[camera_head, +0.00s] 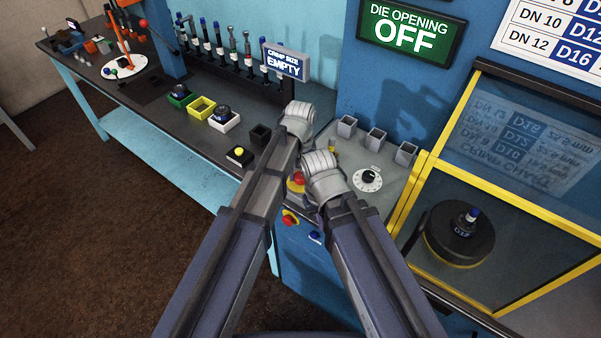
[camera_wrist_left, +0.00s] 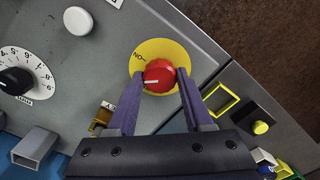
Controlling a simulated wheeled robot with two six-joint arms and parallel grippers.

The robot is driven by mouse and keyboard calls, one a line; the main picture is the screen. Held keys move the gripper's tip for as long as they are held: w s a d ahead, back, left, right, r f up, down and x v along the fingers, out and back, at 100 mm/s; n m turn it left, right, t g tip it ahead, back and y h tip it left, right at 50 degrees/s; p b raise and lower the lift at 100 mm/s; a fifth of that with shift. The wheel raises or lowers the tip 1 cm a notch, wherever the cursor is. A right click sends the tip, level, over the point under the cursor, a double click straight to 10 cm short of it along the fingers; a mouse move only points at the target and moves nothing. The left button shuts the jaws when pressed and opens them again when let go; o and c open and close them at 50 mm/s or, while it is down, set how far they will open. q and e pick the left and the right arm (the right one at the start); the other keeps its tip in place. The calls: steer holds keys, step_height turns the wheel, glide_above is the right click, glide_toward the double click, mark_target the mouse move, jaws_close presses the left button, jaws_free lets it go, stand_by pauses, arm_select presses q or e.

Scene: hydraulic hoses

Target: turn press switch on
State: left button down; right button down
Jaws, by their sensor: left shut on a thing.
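The press switch (camera_wrist_left: 159,76) is a red round knob on a yellow disc (camera_wrist_left: 166,50) in the left wrist view. Its white mark points left in that view, and the ON lettering sits on the disc's upper left. My left gripper (camera_wrist_left: 159,86) has one finger on each side of the red knob and is shut on it. In the head view the red switch (camera_head: 298,179) shows between my two arms; the left fingers are hidden there. My right arm's wrist (camera_head: 322,175) is close by, with its gripper out of sight. The sign (camera_head: 404,36) reads DIE OPENING OFF.
A dial (camera_head: 368,179) and several grey bins (camera_head: 376,138) lie right of the switch. A yellow-framed press window (camera_head: 470,200) stands farther right. A yellow button (camera_head: 239,153) and small trays (camera_head: 201,107) are on the bench to the left. Another sign (camera_head: 285,62) reads CRIMP SIZE EMPTY.

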mark_target(301, 175)
arm_select(q)
steer(key=m, duration=0.4)
steer(key=shift+m, duration=2.2)
steer(key=shift+c, duration=1.5)
jaws_free()
step_height(301, 175, up, 8)
steer(key=p, duration=0.8)
